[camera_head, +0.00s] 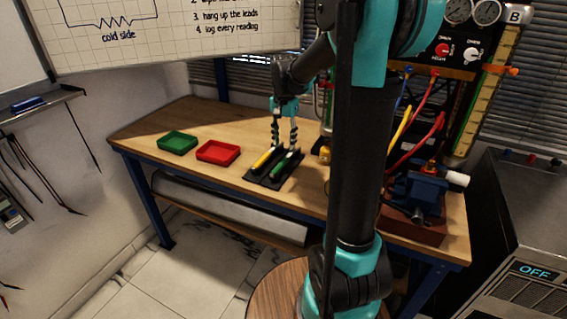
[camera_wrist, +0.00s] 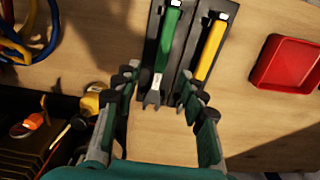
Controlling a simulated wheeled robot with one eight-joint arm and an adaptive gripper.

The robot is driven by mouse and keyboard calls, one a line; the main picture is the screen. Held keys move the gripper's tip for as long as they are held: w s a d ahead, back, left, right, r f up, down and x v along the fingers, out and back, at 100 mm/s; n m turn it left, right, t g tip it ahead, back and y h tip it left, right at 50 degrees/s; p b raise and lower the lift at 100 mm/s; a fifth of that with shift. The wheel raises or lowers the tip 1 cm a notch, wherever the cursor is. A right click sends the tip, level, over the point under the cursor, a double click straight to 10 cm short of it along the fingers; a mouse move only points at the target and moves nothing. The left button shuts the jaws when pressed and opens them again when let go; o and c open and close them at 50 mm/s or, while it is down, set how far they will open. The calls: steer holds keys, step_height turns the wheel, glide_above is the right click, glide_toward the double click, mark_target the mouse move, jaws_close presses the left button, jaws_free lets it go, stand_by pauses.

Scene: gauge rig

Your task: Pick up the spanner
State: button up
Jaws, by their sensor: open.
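The spanner, with a green handle and a pale forked head, lies on a black holder. It shows in the wrist view (camera_wrist: 170,42) and in the head view (camera_head: 284,163). A yellow-handled tool (camera_wrist: 210,50) lies beside it on the same holder (camera_head: 257,179); one finger covers its far end in the wrist view. My gripper (camera_head: 284,143) points down at the holder. In the wrist view its fingers (camera_wrist: 157,80) are apart, with the spanner's forked head showing between them. Nothing is held. The exact height above the spanner is hard to tell.
A red tray (camera_head: 218,152) and a green tray (camera_head: 177,142) stand left of the holder on the wooden bench (camera_head: 150,132). A blue vise (camera_head: 419,190), cables and the gauge panel crowd the right side. A yellow fitting (camera_wrist: 93,100) sits near the fingers.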

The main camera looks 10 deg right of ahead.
mark_target(283, 161)
steer(key=f, duration=0.8)
steer(key=shift+w+a, duration=0.1)
steer(key=shift+a, duration=0.15)
jaws_close()
